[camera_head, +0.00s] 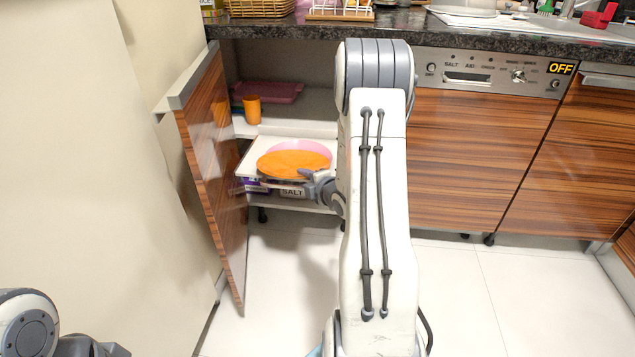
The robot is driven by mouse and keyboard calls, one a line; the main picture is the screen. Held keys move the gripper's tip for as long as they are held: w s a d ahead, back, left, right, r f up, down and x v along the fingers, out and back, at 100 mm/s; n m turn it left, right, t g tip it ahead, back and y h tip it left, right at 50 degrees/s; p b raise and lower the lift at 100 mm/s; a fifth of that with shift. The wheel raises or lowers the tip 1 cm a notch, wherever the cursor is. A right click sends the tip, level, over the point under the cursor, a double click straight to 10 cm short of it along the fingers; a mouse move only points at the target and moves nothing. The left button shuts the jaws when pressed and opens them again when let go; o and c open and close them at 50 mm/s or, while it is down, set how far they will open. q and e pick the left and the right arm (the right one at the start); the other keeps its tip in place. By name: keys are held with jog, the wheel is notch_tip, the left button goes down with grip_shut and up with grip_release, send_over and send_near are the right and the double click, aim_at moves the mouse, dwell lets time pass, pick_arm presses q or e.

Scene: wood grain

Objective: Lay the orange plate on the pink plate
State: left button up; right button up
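The orange plate (290,162) is over the pink plate (302,147) on the white pull-out shelf (253,154) of the open cabinet. The pink plate shows as a rim behind and to the right of the orange one; the rest is hidden. I cannot tell whether the two plates touch. My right gripper (309,175) is at the orange plate's front right edge, with a finger over its rim, and appears closed on it. My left arm shows only at the bottom left corner, and the state of its gripper (92,347) cannot be made out.
The open wooden cabinet door (215,165) stands left of the shelf. An orange cup (252,110) and a dark pink tray (270,92) are farther back. Boxes, one marked SALT (292,191), sit below. The dark countertop (480,36) is above. The floor in front is clear.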

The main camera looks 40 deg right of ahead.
jog(key=p+v, duration=0.9)
jog(key=v, duration=0.2)
jog(key=shift+p, duration=0.35)
jog(key=w+a+r+m+g+y, duration=0.1)
jog(key=w+a+r+m+g, duration=0.15)
jog(key=a, duration=0.75)
jog(key=w+a+r+m+g+y, duration=0.15)
jog(key=a+g, duration=0.25)
jog(key=a, duration=0.7)
jog(key=s+a+r+m+g, duration=0.2)
jog(key=s+a, duration=0.6)
jog(key=s, duration=0.4)
jog(key=s+a+r+m+g+y, duration=0.1)
jog(key=s+a+r+g, duration=0.4)
jog(key=s, duration=0.7)
jog(key=a+r+m, duration=0.1)
jog(key=a+r, duration=0.1)
jog(key=a, duration=0.1)
jog(key=shift+a, duration=0.25)
